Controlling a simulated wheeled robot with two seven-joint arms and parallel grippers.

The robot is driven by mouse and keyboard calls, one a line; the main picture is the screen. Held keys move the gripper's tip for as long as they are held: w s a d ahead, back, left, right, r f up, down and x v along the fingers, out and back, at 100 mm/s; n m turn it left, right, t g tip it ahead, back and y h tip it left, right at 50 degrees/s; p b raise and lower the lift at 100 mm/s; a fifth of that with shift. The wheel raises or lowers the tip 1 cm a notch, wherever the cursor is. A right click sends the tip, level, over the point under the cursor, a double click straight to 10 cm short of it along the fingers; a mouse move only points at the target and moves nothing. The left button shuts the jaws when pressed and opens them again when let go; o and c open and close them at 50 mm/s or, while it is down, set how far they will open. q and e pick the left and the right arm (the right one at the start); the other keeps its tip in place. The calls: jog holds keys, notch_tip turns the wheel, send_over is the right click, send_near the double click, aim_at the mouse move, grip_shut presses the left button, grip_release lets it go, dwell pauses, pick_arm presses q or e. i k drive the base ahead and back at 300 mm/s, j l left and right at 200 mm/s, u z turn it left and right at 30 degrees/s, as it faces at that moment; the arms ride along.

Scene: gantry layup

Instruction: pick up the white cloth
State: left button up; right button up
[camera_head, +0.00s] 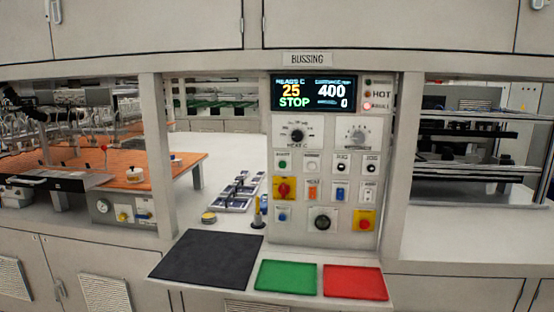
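I cannot make out a white cloth in the head view. A pale flat surface (222,150) shows through the opening left of the control panel, but it looks like a worktop or floor, not clearly cloth. Neither of my grippers can be seen in this view.
A control panel (325,160) labelled BUSSING stands in the middle. In front lie a black mat (207,258), a green pad (286,277) and a red pad (355,282). Small trays (236,190) lie behind the mat. An orange-topped bench (150,170) stands left. The right ledge (470,240) is clear.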

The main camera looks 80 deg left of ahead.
aim_at(77, 175)
jog(key=u, duration=4.05)
jog(key=i+j+z, duration=0.2)
jog(key=i+j, duration=0.7)
jog(key=j, duration=0.15)
